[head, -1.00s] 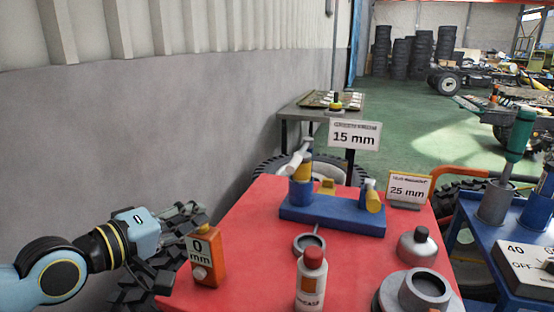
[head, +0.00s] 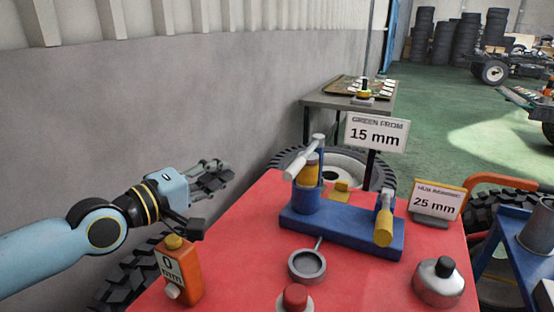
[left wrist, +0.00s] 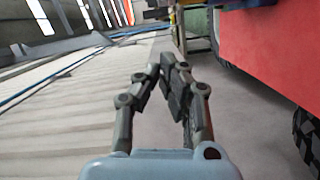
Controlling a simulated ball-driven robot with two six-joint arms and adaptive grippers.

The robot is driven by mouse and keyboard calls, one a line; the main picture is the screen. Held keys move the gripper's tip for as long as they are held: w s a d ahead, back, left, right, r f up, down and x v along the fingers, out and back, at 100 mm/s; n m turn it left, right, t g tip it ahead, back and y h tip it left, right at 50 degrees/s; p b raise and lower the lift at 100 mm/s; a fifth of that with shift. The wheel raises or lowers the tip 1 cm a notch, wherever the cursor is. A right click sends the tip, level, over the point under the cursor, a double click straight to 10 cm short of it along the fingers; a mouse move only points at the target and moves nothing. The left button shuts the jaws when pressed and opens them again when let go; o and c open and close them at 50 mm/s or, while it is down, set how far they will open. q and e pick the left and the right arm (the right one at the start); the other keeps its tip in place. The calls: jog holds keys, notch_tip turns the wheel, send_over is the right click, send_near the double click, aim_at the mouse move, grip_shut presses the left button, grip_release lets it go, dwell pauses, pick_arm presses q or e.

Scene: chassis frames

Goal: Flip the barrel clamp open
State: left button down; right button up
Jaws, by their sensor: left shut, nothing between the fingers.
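A blue clamp fixture (head: 345,228) stands on the red table (head: 235,250). On its left end is a blue and yellow upright barrel (head: 307,192) with a grey lever (head: 303,158) slanting across its top. On its right end a yellow cylinder (head: 384,227) leans from a grey pin. I cannot tell which part is the clamp's latch. My left gripper (head: 212,178) is to the left of the fixture, over the table's left edge by the wall, apart from everything. Its fingers are together and empty, also in the left wrist view (left wrist: 172,80). My right gripper is not in view.
An orange bottle marked 0 mm (head: 180,270) stands below my left gripper. A grey ring dish (head: 307,265), a red-capped bottle (head: 295,298) and a silver pot (head: 438,280) stand in front of the fixture. Signs reading 15 mm (head: 376,134) and 25 mm (head: 437,202) stand behind.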

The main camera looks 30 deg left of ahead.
pick_arm(q)
jog(key=w+d+f+b, duration=0.1)
jog(key=w+d+b, duration=0.3)
jog(key=w, duration=0.6)
jog(key=shift+d+f, duration=0.15)
jog(key=shift+d, duration=0.75)
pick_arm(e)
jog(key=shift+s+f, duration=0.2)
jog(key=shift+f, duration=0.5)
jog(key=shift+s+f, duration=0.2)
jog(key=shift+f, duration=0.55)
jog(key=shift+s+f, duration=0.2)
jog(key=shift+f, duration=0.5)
pick_arm(q)
jog(key=shift+w, duration=0.1)
